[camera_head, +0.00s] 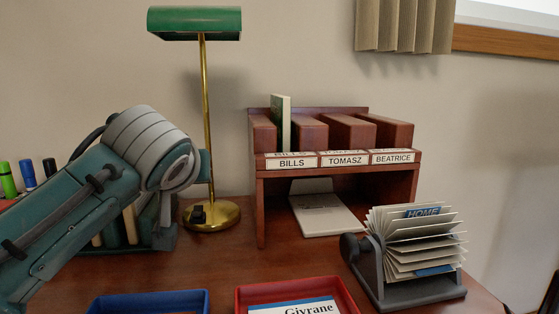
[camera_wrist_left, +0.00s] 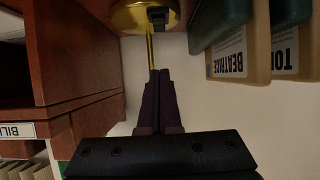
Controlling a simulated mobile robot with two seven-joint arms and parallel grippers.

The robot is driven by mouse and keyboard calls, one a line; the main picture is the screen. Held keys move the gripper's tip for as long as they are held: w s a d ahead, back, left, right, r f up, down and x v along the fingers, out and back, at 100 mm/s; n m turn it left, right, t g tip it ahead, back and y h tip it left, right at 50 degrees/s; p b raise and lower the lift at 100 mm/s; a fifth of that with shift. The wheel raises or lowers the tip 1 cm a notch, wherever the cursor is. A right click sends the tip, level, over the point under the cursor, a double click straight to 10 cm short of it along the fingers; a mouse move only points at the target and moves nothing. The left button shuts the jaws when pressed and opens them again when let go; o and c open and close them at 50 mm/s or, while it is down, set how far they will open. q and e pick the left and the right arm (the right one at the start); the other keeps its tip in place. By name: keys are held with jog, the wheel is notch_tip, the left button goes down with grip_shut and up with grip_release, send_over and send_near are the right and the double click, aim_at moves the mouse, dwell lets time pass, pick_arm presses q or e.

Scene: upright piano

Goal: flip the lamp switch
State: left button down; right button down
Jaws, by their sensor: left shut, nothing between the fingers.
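The desk lamp has a green shade (camera_head: 195,23), a brass pole (camera_head: 206,110) and a round brass base (camera_head: 222,217). A small black switch (camera_head: 198,214) sits on the base's left front. In the left wrist view, which is upside down, the base (camera_wrist_left: 133,17) and switch (camera_wrist_left: 158,16) show at the top. My left gripper (camera_wrist_left: 160,72) is shut and empty, its dark fingers pointing toward the base. Its tips appear apart from the switch, though depth is hard to judge. In the head view my left arm's wrist hides these fingers. My right gripper is not in view.
A wooden organizer (camera_head: 261,205) stands right of the lamp. Labelled binders (camera_wrist_left: 230,55) stand on the other side, partly behind my left arm in the head view. A card file (camera_head: 420,291), blue tray (camera_head: 150,297) and red tray (camera_head: 290,286) are nearer the front.

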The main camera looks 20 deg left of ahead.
pick_arm(q)
jog(key=s+d+r+p, duration=0.1)
jog(key=s+d, duration=0.2)
jog(key=s, duration=0.4)
jog(key=shift+d+r+p, duration=0.35)
jog(key=shift+d, duration=0.05)
jog(key=s+d+r+m+g+h+p, duration=0.4)
jog(key=s+r+p, duration=0.65)
jog(key=p, duration=0.55)
jog(key=s+d+r+m+g+h+p, duration=0.4)
jog(key=s+r+p, duration=0.4)
jog(key=s+p, duration=0.7)
notch_tip(320, 180, up, 36)
jog(key=w+d+y+p, duration=0.1)
jog(key=p, duration=3.5)
jog(key=shift+w+f+t, duration=0.15)
jog(key=shift+t, duration=0.25)
